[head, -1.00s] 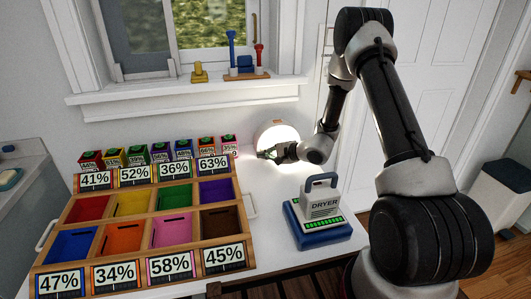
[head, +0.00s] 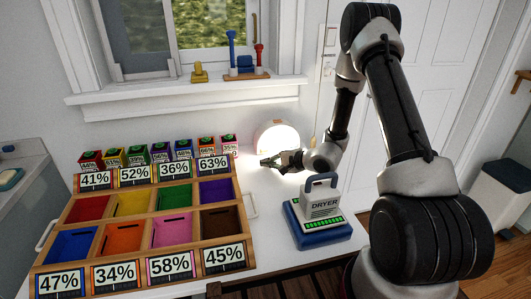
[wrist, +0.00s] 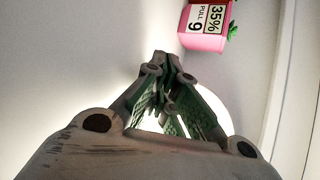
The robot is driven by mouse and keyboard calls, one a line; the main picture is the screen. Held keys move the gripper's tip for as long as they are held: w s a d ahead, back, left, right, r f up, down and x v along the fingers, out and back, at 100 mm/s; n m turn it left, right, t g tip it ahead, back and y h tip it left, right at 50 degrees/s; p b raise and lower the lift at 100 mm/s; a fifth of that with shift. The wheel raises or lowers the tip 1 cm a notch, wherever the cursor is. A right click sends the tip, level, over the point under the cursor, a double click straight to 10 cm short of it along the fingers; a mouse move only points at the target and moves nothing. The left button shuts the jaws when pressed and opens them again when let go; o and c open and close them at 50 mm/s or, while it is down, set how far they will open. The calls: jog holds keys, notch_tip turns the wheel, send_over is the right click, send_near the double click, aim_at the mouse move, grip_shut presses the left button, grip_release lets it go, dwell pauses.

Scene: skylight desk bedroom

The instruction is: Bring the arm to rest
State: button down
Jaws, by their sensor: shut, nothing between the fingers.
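My gripper (head: 268,162) is shut and empty. In the head view it is held out to the left over the back of the white table, in front of a round glowing lamp (head: 277,136). In the wrist view my gripper (wrist: 161,62) shows its green-padded fingers drawn together at the tips. My arm rises on the right of the head view, bends at the top and comes down to the gripper. A pink pot (wrist: 203,28) labelled 35% lies beyond the fingertips in the wrist view.
A wooden tray (head: 246,258) of coloured compartments with percentage cards fills the left of the table. Several small coloured pots stand behind it. A windowsill (head: 180,100) is behind.

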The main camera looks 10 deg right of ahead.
jog(key=shift+s, duration=0.85)
jog(key=s+a+r+n+g+y, duration=0.35)
jog(key=s+r, duration=0.25)
jog(key=r, duration=0.5)
jog(key=s+d+r+n+g+h, duration=0.1)
jog(key=s+d+r+n, duration=0.1)
jog(key=s, duration=0.5)
jog(key=s+d+r+n+g+h, duration=0.1)
jog(key=s+r+n+g+h, duration=0.1)
jog(key=s+r+n, duration=0.2)
jog(key=s+d+r+n+g+h, duration=0.2)
jog(key=s+r+n, duration=0.1)
jog(key=s+r, duration=0.4)
jog(key=shift+s+d, duration=0.15)
jog(key=shift+s, duration=0.7)
jog(key=shift+s+d, duration=0.15)
jog(key=shift+s, duration=0.65)
jog(key=s+d+r+t+h, duration=0.1)
jog(key=s+d+r+h, duration=0.2)
jog(key=d, duration=0.3)
jog(key=s+d+r+n+t+h, duration=0.1)
jog(key=s+d+r+t+h, duration=0.1)
jog(key=s+d+r+h, duration=0.2)
jog(key=d, duration=0.3)
jog(key=shift+s+d, duration=0.2)
